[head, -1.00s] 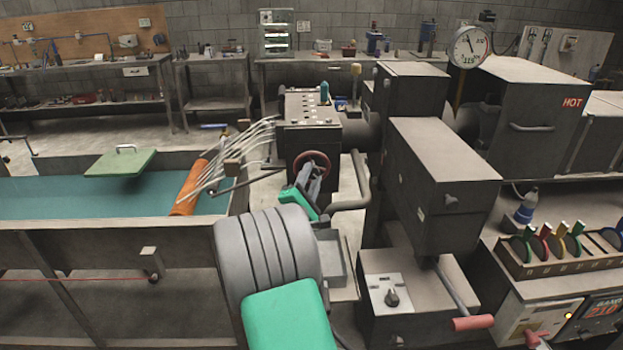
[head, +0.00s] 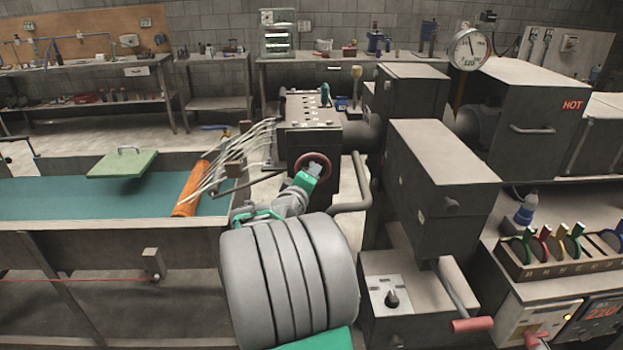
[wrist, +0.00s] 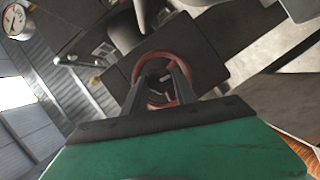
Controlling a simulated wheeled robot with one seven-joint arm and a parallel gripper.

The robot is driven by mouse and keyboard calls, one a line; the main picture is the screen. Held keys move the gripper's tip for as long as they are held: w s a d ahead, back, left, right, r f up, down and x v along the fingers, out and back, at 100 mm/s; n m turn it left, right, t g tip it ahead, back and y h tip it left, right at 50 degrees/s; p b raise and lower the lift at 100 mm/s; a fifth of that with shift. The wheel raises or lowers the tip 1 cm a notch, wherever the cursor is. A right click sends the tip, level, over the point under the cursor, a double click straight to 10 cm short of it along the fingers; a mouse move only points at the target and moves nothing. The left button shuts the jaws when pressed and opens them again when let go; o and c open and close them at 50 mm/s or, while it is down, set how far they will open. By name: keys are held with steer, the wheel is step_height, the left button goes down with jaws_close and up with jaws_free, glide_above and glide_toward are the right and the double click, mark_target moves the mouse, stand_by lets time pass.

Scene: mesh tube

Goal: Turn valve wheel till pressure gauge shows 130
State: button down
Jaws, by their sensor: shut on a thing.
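The red valve wheel (head: 326,162) is on the front of the dark machine block with bolts on top. It also shows in the wrist view (wrist: 184,62), ahead of my gripper. My gripper (head: 312,170) is at the wheel; in the wrist view its dark fingers (wrist: 162,92) reach into the ring and are shut on it. Part of the wheel is hidden by the fingers. The round white pressure gauge (head: 470,49) stands on a stem at the back right. Its number looks like about 120, but is small and hard to read. The gauge also shows tilted in the wrist view (wrist: 15,22).
A bent pipe (head: 360,190) runs just right of the wheel. Thin pale strands (head: 235,160) fan from the block to an orange roll (head: 189,190) over the teal trough (head: 70,197). A large dark box (head: 445,170) stands close on the right.

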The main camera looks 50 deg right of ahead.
steer(key=shift+s+d+m+t+y+b, duration=0.1)
steer(key=shift+m+t+y+b, duration=0.6)
steer(key=shift+m+b, duration=0.75)
steer(key=shift+s+d+m+t+y+b, duration=0.1)
steer(key=shift+m+t+y+b, duration=0.2)
steer(key=shift+m+y+b, duration=1.05)
steer(key=shift+s+m+t+y+b, duration=0.1)
steer(key=shift+m+t+y+b, duration=0.4)
steer(key=shift+m+b, duration=1)
steer(key=shift+m+p, duration=0.3)
steer(key=shift+m, duration=0.1)
steer(key=c, duration=1)
jaws_free()
steer(key=shift+r, duration=0.15)
steer(key=v, duration=0.7)
steer(key=shift+s+a+b, duration=0.25)
steer(key=shift+a+b, duration=0.05)
steer(key=shift+b, duration=0.15)
